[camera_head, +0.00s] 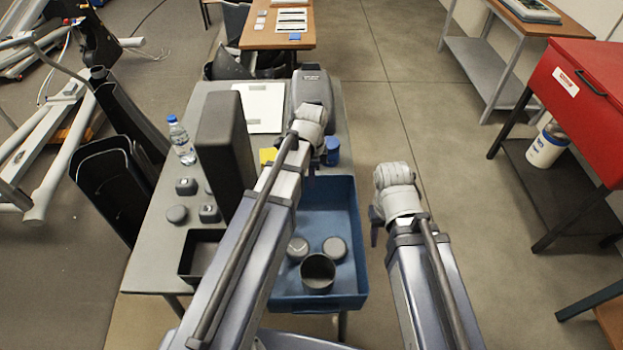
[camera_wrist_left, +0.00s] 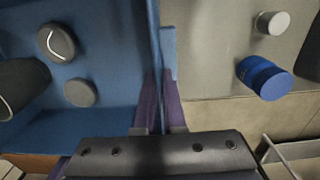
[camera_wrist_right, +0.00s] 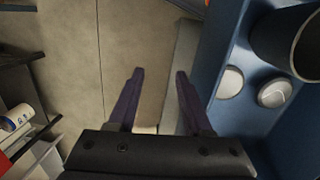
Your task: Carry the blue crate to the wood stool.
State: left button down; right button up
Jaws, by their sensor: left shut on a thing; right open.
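The blue crate (camera_head: 344,215) sits at the right edge of the grey table and holds a dark cup (camera_head: 318,272) and two round grey pieces (camera_head: 335,249). My left gripper (camera_head: 322,160) is at the crate's far end. In the left wrist view its fingers (camera_wrist_left: 161,102) are shut on the crate's thin wall (camera_wrist_left: 155,55). My right gripper (camera_head: 378,222) is open and empty beside the crate's right side. In the right wrist view its fingers (camera_wrist_right: 160,75) are apart from the crate wall (camera_wrist_right: 225,60). I cannot make out the wood stool for sure.
The grey table (camera_head: 160,250) also bears a tall dark box (camera_head: 224,145), a water bottle (camera_head: 181,142) and a blue jar (camera_head: 332,151) close to my left gripper. A red cabinet (camera_head: 590,110) stands at right. Open floor (camera_head: 420,130) lies between.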

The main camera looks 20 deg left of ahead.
pick_arm(q)
notch_tip(320, 180, up, 4)
jog(key=p, duration=0.3)
jog(key=shift+r, duration=0.1)
pick_arm(e)
notch_tip(320, 180, up, 4)
jog(key=shift+r, duration=0.1)
